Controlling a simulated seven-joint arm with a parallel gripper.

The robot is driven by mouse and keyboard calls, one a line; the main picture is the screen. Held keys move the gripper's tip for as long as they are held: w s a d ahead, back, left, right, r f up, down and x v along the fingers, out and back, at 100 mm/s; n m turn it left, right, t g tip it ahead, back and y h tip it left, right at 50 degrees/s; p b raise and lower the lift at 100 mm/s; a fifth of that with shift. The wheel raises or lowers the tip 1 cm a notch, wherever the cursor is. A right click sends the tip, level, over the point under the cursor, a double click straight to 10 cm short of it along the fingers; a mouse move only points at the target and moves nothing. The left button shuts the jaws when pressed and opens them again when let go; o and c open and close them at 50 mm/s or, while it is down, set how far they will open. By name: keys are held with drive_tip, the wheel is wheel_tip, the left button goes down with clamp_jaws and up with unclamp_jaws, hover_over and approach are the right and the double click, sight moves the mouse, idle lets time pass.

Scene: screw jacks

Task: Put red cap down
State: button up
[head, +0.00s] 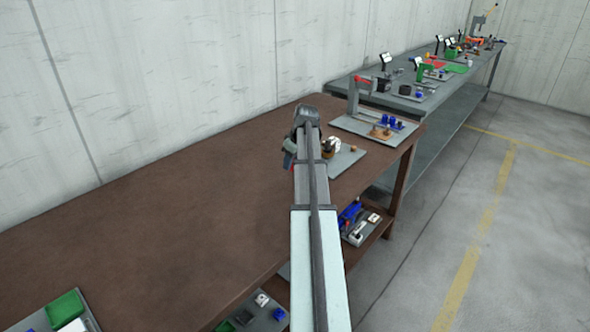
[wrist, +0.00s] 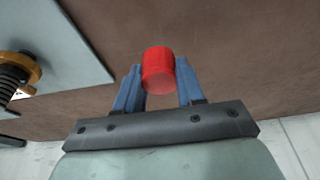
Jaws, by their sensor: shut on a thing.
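The red cap (wrist: 158,70) is a short red cylinder in the wrist view. It sits between the two blue fingers of my gripper (wrist: 160,85), which is shut on it. Brown table top (wrist: 225,45) shows behind the cap; I cannot tell how high the cap is above it. In the head view my arm reaches over the brown table (head: 170,200), and a small bit of red shows beside its end (head: 288,160). The rest of the cap is hidden there by the arm.
A grey plate (wrist: 60,40) with a dark threaded screw and an orange-brown collar (wrist: 22,75) lies to the left in the wrist view. In the head view, another plate (head: 350,125) holds blue pieces. The table's left part is largely bare. A grey bench stands behind.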

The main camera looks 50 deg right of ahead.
sight(290, 180)
drive_tip(key=shift+f, duration=2.7)
drive_tip(key=shift+f, duration=0.1)
drive_tip(key=o, duration=1)
drive_tip(key=v, duration=1.2)
